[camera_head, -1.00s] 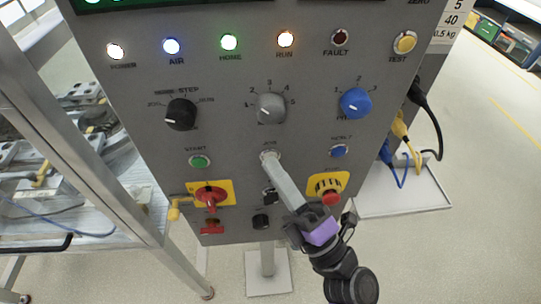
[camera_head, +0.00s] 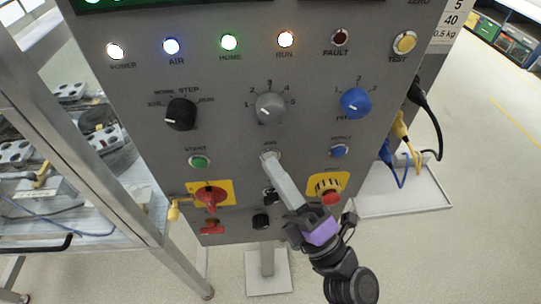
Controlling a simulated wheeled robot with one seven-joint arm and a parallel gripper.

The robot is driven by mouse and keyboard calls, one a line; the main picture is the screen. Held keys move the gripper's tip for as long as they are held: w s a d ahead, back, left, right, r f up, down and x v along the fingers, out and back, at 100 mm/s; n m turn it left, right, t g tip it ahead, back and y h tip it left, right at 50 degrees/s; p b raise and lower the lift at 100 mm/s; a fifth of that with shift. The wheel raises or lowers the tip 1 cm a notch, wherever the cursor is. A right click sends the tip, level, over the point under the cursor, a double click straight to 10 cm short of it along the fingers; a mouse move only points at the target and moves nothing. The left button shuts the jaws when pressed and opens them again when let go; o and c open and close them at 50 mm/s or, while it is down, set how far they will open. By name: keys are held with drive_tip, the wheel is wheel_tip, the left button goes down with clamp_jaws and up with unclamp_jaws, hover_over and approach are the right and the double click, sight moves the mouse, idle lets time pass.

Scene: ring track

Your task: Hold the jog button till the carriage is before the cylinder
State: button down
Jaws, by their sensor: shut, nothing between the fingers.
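My gripper (camera_head: 269,156) is shut and empty, its long pale fingers pointing up the grey control panel (camera_head: 225,75). Its tips are at the spot under the JOG label and cover the jog button, so I cannot see whether it is pressed in. On the left, behind the frame post, grey carriages with round pale holes stand on the ring track; one carriage (camera_head: 70,91) is at the back and another (camera_head: 101,141) is nearer the panel. I cannot make out the cylinder for certain.
Near my gripper are the green START button (camera_head: 199,161), a blue button (camera_head: 338,150), a red rotary switch (camera_head: 211,195) and a red stop button (camera_head: 330,196). POWER, AIR, HOME and RUN lamps are lit; the FAULT lamp (camera_head: 340,37) is dark. Cables (camera_head: 404,150) hang at right.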

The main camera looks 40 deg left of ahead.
drive_tip(key=shift+d, duration=0.15)
drive_tip(key=shift+s+d, duration=0.5)
drive_tip(key=shift+s, duration=0.05)
drive_tip(key=s+d+p, duration=0.1)
drive_tip(key=s+d, duration=0.2)
drive_tip(key=shift+s+d, duration=0.1)
drive_tip(key=shift+d, duration=0.3)
idle(0.4)
idle(0.5)
